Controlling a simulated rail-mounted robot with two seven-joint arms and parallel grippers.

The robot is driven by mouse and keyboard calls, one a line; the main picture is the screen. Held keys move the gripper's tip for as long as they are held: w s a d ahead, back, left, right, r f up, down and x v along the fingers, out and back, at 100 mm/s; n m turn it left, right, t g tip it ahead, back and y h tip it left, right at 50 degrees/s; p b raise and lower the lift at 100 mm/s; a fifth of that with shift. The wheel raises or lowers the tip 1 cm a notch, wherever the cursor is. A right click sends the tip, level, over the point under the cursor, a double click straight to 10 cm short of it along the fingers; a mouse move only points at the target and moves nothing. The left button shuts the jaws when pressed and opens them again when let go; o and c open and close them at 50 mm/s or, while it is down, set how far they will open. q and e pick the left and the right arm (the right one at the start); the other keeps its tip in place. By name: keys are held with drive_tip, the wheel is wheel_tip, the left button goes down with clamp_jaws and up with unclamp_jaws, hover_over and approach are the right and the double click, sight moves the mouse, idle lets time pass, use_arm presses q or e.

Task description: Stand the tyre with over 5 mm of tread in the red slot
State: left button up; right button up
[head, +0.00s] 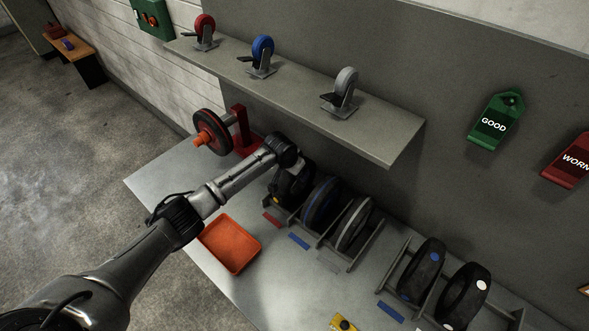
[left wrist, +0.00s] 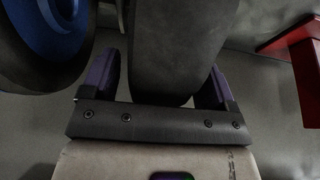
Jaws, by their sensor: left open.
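In the head view my left gripper (head: 292,163) is over a black tyre (head: 290,190) standing in the leftmost rack slot, behind a red label (head: 271,219). In the left wrist view the gripper's purple fingers (left wrist: 162,80) are open, one on each side of a dark tyre (left wrist: 170,50); contact cannot be told. Two tyres with white (head: 469,290) and blue (head: 428,264) marks stand in the right-hand rack. Tread depth cannot be read. My right gripper is not in view.
A blue-striped wheel (head: 322,203) and a grey-striped wheel (head: 354,225) stand in the neighbouring slots. A red stand (head: 243,130) holds a wheel at the back left. An orange tray (head: 230,244) and a yellow device (head: 342,323) lie in front. A shelf (head: 300,100) overhangs behind.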

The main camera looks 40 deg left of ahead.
use_arm(q)
drive_tip(key=v, duration=1.2)
drive_tip(key=s+d+f+m+h, duration=0.1)
drive_tip(key=s+d+f+m, duration=0.2)
drive_tip(key=s+d+f, duration=1.2)
drive_tip(key=s+d+r, duration=0.1)
drive_tip(key=s, duration=1)
drive_tip(key=s+d+r+n, duration=0.1)
drive_tip(key=s+d, duration=0.1)
drive_tip(key=s, duration=0.9)
drive_tip(key=shift+s+g+y+p, duration=0.4)
drive_tip(key=shift+p, duration=0.05)
